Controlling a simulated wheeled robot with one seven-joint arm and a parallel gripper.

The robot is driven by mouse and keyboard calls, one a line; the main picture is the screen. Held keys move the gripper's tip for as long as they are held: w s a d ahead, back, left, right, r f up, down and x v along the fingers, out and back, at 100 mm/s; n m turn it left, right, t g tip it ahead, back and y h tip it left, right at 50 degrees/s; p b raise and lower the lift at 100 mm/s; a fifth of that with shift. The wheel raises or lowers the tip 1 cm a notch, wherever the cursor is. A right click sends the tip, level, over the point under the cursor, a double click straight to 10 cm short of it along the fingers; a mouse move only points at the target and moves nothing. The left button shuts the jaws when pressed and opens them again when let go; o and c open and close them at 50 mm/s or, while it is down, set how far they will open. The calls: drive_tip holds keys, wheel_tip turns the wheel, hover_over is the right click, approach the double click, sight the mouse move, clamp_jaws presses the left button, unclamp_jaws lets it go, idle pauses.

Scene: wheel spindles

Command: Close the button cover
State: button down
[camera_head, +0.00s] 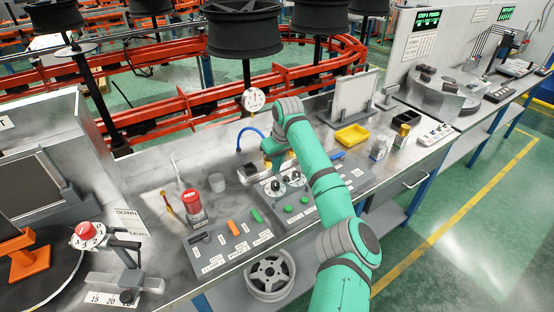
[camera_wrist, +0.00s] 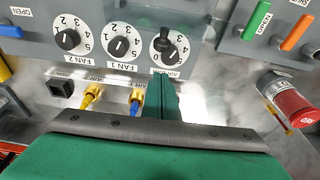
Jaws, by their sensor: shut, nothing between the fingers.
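I cannot pick out a button cover with certainty in either view. My gripper (camera_head: 277,160) is shut and empty, above the back edge of the grey dial panel (camera_head: 322,205). In the wrist view my gripper (camera_wrist: 162,82) shows as a narrow green shape just below the third black dial (camera_wrist: 168,46). Whether it touches the panel is unclear. Dials marked FAN 1 (camera_wrist: 121,48) and FAN 2 (camera_wrist: 67,39) sit beside that dial. My arm hides part of the panel in the head view.
A panel with orange and green switches (camera_head: 228,241) lies left of the dials, with a red-topped canister (camera_head: 193,207) behind it. Brass fittings (camera_wrist: 92,96) and a black square socket (camera_wrist: 61,88) show near my gripper. A yellow tray (camera_head: 352,136) stands right of my arm.

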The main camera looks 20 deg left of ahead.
sight(290, 186)
drive_tip(key=shift+s+d+r, duration=0.15)
drive_tip(key=shift+s+d, duration=0.25)
drive_tip(key=shift+d, duration=0.4)
drive_tip(key=shift+s+d+r, duration=0.15)
drive_tip(key=shift+s+d, duration=0.25)
drive_tip(key=shift+d, duration=0.35)
drive_tip(key=shift+w, duration=0.1)
drive_tip(key=shift+s+r+t+y, duration=0.1)
drive_tip(key=shift+s+t+y, duration=0.2)
drive_tip(key=shift+s+y, duration=0.1)
